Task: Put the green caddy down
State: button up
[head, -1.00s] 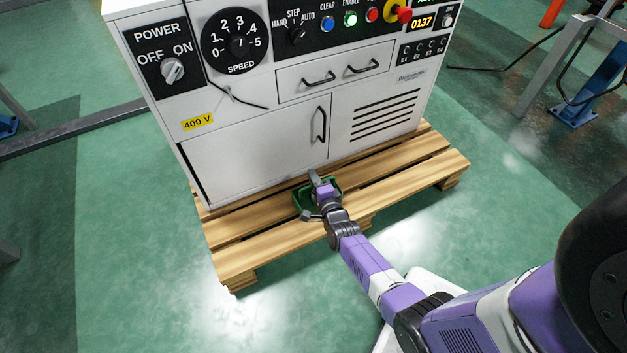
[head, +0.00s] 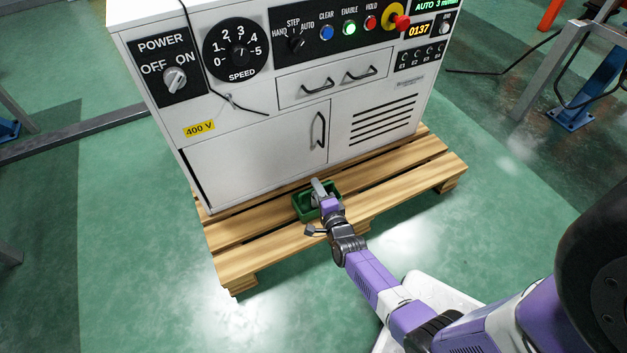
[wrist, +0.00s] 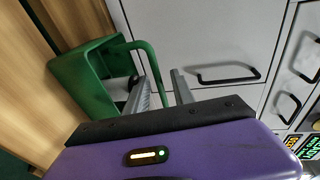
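The green caddy (head: 299,207) sits upright on the wooden pallet (head: 236,260), in front of the white machine cabinet. In the wrist view the caddy (wrist: 82,75) is at the left, its arched handle (wrist: 151,62) reaching towards my fingers. My gripper (head: 322,194) is over the right part of the caddy in the head view. In the wrist view my gripper (wrist: 160,88) has its two grey fingers apart, with the handle's end between them and a gap at the right finger. Part of the caddy's inside is hidden by my gripper.
The white cabinet (head: 255,150) stands close behind the caddy, with a door handle (head: 320,130) and drawer handles above. Pallet slats are bare left and right of the caddy. Green floor (head: 130,240) is clear in front and left. A blue-footed post (head: 573,118) stands at the right.

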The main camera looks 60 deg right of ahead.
jog(key=s+a+r+n+t+y+p, duration=0.1)
jog(key=s+a+r+n+y, duration=0.1)
jog(key=s+a+r+n, duration=0.35)
jog(key=s+a+r+n+t+y+p, duration=0.1)
jog(key=s+a+r+n, duration=0.2)
jog(key=s+a, duration=0.5)
jog(key=s+a+r+n+y+p, duration=0.15)
jog(key=s+a+r+n, duration=0.3)
jog(key=a, duration=0.45)
jog(key=s+a+r+n+y, duration=0.2)
jog(key=s+a+r+n, duration=0.2)
jog(key=r, duration=0.5)
jog(key=s+a+r+n+y+b, duration=0.1)
jog(key=s+a+r+n+y, duration=0.2)
jog(key=r+n, duration=0.5)
notch_tip(320, 180, up, 2)
jog(key=shift+s+a+r+n+t, duration=0.1)
jog(key=shift+s+a+n+t, duration=0.25)
jog(key=shift+a, duration=0.4)
jog(key=shift+y, duration=0.25)
notch_tip(320, 180, up, 34)
jog(key=p, duration=3.4)
